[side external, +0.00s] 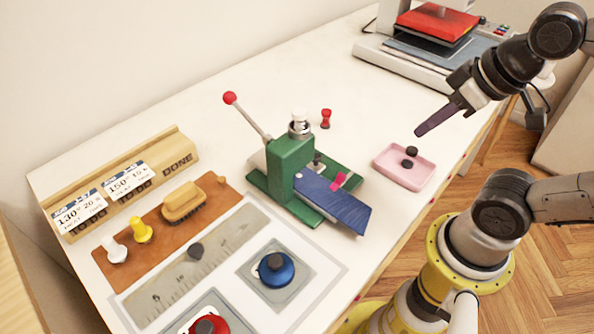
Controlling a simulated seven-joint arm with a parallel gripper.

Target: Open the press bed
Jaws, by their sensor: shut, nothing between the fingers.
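A heat press (385,60) stands at the back right, with a red upper plate (445,20) above a dark blue-grey bed (425,53). The bed's right part is partly hidden behind my arm. A green hand press (291,163) with a red-knobbed lever (230,98) stands mid-table, and a blue cloth piece (335,202) lies at its front. My gripper (421,131) is shut and empty. It appears above the table in front of the heat press, up and right of the pink tray, touching nothing that I can see.
A pink tray (388,178) holding small dark pieces sits near the right table edge. A small red piece (326,118) stands behind the green press. A wooden rack with cards (180,152), a brush (184,203) and a ruler (160,285) lie at left. The back middle is clear.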

